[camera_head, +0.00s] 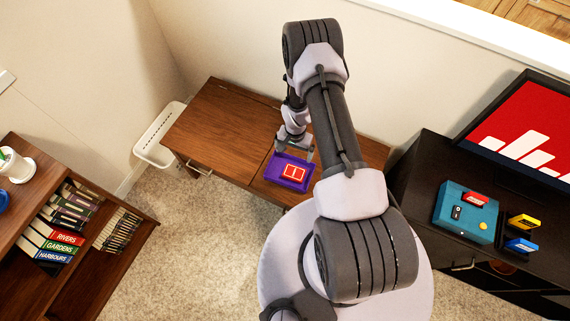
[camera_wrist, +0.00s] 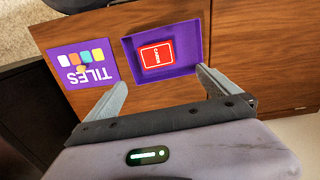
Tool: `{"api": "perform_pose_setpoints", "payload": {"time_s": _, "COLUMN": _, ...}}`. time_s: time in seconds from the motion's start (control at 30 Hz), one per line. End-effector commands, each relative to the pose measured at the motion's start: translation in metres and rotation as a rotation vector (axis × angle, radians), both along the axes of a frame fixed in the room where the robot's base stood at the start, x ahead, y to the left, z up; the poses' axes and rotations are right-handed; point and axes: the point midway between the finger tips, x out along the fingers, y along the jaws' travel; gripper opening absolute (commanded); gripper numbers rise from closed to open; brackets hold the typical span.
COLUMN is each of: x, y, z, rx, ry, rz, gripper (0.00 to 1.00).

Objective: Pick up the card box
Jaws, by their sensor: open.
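The card box is a small red box with a white border and white lettering (camera_wrist: 157,56). It lies inside an open purple tray (camera_wrist: 192,28) on the wooden cabinet top. In the head view the red card box (camera_head: 293,173) sits in the purple tray (camera_head: 271,171) near the cabinet's front edge. My gripper (camera_wrist: 160,82) is open and empty, with its fingers apart. In the wrist view the card box shows beyond and between the fingertips, not touching them. In the head view my gripper (camera_head: 295,148) is just behind the tray.
A purple lid marked TILES (camera_wrist: 82,62) lies left of the tray in the wrist view. The wooden cabinet top (camera_head: 215,125) is clear on its left. A bookshelf (camera_head: 70,225) stands left; a dark stand with a teal console (camera_head: 466,212) and a screen stands right.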

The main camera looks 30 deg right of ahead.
Motion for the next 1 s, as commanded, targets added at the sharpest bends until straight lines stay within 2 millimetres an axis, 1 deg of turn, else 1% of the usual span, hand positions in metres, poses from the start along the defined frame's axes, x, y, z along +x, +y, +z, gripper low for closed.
{"api": "perform_pose_setpoints", "payload": {"time_s": 0.03, "x": -0.001, "y": 0.000, "z": -0.017, "rx": 0.001, "ry": 0.002, "rz": 0.000, "gripper": 1.00}}
{"api": "perform_pose_setpoints", "payload": {"time_s": 0.1, "x": -0.001, "y": 0.000, "z": -0.040, "rx": 0.001, "ry": 0.002, "rz": 0.001, "gripper": 1.00}}
{"api": "perform_pose_setpoints", "payload": {"time_s": 0.2, "x": -0.002, "y": 0.001, "z": -0.072, "rx": 0.001, "ry": 0.004, "rz": 0.001, "gripper": 1.00}}
{"api": "perform_pose_setpoints", "payload": {"time_s": 0.3, "x": -0.002, "y": 0.001, "z": -0.097, "rx": 0.001, "ry": 0.004, "rz": 0.001, "gripper": 1.00}}
{"api": "perform_pose_setpoints", "payload": {"time_s": 0.4, "x": -0.002, "y": 0.001, "z": -0.111, "rx": 0.001, "ry": 0.004, "rz": 0.001, "gripper": 1.00}}
{"api": "perform_pose_setpoints", "payload": {"time_s": 0.57, "x": -0.002, "y": 0.000, "z": -0.123, "rx": 0.001, "ry": 0.002, "rz": 0.001, "gripper": 1.00}}
{"api": "perform_pose_setpoints", "payload": {"time_s": 0.73, "x": -0.006, "y": -0.002, "z": -0.159, "rx": 0.002, "ry": 0.004, "rz": 0.002, "gripper": 1.00}}
{"api": "perform_pose_setpoints", "payload": {"time_s": 0.8, "x": -0.006, "y": -0.002, "z": -0.167, "rx": 0.001, "ry": 0.004, "rz": 0.001, "gripper": 1.00}}
{"api": "perform_pose_setpoints", "payload": {"time_s": 0.97, "x": -0.006, "y": -0.002, "z": -0.165, "rx": 0.001, "ry": 0.004, "rz": 0.001, "gripper": 1.00}}
{"api": "perform_pose_setpoints", "payload": {"time_s": 1.0, "x": -0.006, "y": -0.002, "z": -0.165, "rx": 0.001, "ry": 0.004, "rz": 0.001, "gripper": 0.98}}
